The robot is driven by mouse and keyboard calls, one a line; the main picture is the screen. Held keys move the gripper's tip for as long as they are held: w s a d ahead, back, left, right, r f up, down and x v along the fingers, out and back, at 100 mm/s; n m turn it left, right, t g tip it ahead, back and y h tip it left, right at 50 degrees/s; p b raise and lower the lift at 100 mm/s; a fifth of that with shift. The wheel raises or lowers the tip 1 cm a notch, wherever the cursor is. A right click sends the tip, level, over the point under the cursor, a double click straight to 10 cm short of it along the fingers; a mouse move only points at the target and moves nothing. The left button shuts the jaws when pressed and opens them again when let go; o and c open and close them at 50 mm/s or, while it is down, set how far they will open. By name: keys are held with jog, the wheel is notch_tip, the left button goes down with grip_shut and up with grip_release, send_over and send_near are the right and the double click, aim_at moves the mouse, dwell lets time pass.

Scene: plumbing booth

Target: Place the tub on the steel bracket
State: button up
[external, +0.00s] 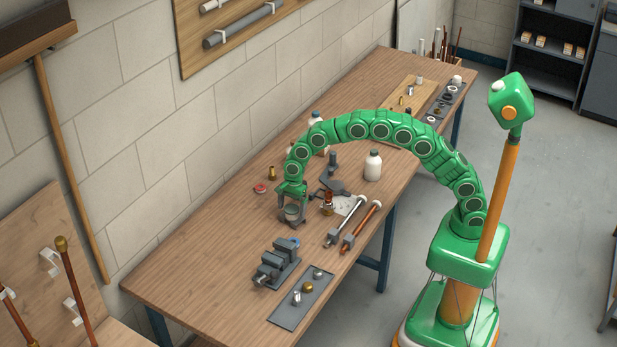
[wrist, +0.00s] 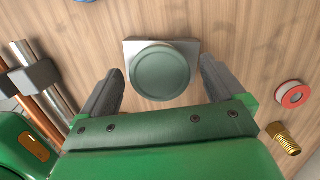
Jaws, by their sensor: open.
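The tub (wrist: 163,72) is a round grey-green container seen from above in the wrist view. A pale grey block-like piece, apparently the steel bracket (wrist: 190,46), shows under and behind it. The tub overlaps the bracket and appears to rest on it; the contact is hidden. My gripper (wrist: 162,66) is open, with one finger on each side of the tub and visible gaps between. In the external view my gripper (external: 291,200) reaches down over the tub (external: 292,212) on the workbench; the bracket is hard to make out there.
A red-rimmed tape roll (wrist: 292,94) and a brass fitting (wrist: 283,138) lie to the right in the wrist view. Pipes in clamps (wrist: 40,80) lie left. A vise (external: 275,264) and a grey tray (external: 302,298) stand nearer. A white bottle (external: 373,166) stands behind right.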

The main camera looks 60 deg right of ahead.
aim_at(293, 206)
jog(key=r, duration=0.3)
jog(key=d+r, duration=0.1)
jog(key=r, duration=0.5)
jog(key=shift+d, duration=0.15)
jog(key=shift+d+r, duration=0.1)
jog(key=shift+r, duration=0.5)
jog(key=shift+d, duration=0.1)
jog(key=s+d+r+n+h, duration=0.1)
jog(key=s+d+r+n, duration=0.4)
jog(key=s+d, duration=0.55)
jog(key=s+d+r+n, duration=0.4)
jog(key=s+d, duration=0.5)
jog(key=s, duration=0.3)
jog(key=s+d+f+n+g, duration=0.1)
jog(key=s+d+n, duration=0.3)
jog(key=s, duration=0.9)
jog(key=s+d+f+n, duration=0.1)
jog(key=s+d+n, duration=0.4)
jog(key=s, duration=0.8)
jog(key=shift+s+d+f+g+h, duration=0.25)
jog(key=shift+d+f+g+h, duration=0.1)
jog(key=shift+g+h, duration=0.05)
